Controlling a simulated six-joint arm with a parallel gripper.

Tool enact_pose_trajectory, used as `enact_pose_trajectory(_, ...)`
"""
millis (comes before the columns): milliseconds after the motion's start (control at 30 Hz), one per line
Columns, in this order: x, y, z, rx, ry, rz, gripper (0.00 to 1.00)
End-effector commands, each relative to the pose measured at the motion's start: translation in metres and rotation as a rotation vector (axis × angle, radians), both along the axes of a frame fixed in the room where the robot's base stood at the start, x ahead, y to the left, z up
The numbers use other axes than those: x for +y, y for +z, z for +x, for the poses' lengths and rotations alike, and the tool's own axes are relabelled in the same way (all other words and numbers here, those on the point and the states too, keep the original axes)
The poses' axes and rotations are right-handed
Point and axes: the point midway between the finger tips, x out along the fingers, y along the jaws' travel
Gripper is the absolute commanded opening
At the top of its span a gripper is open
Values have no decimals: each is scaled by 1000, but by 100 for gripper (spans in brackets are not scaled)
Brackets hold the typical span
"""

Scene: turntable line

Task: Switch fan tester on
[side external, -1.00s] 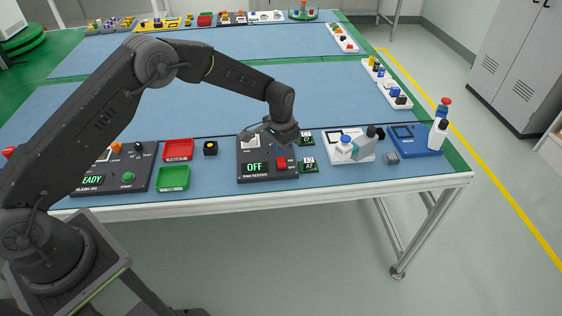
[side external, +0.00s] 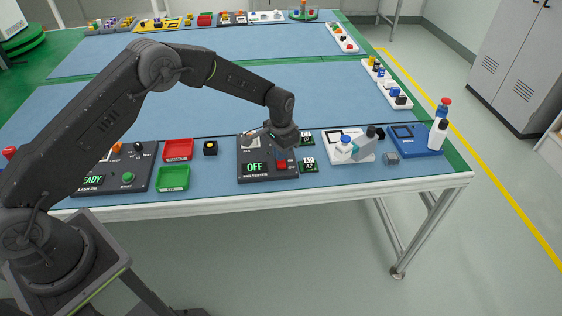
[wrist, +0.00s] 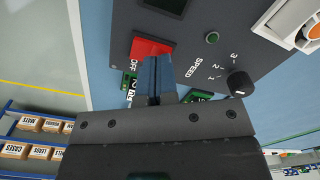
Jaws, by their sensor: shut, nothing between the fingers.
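The fan tester (side external: 245,154) is a dark panel near the front edge of the table. Its display (side external: 254,167) reads OFF in green. Its red rocker switch (side external: 282,165) is at the front right of the panel, and it also shows in the wrist view (wrist: 149,47). My gripper (side external: 281,156) is shut and empty, pointing down at the switch. In the wrist view the closed fingertips (wrist: 154,65) overlap the lower right part of the red switch and hide some of it. I cannot tell whether they touch it.
A black speed knob (wrist: 240,84) marked 1 to 3 and a small green button (wrist: 212,38) are on the panel. Small green boards (side external: 308,164) lie right of it. Red (side external: 178,150) and green (side external: 173,178) trays stand to the left.

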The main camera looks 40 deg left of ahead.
Motion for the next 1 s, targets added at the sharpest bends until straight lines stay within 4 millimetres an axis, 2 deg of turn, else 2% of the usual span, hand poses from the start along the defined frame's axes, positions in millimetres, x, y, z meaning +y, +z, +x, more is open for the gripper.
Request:
enact_pose_trajectory(700,0,-9,0,0,0,0,0)
enact_pose_trajectory(1000,0,10,0,-1,0,0,0)
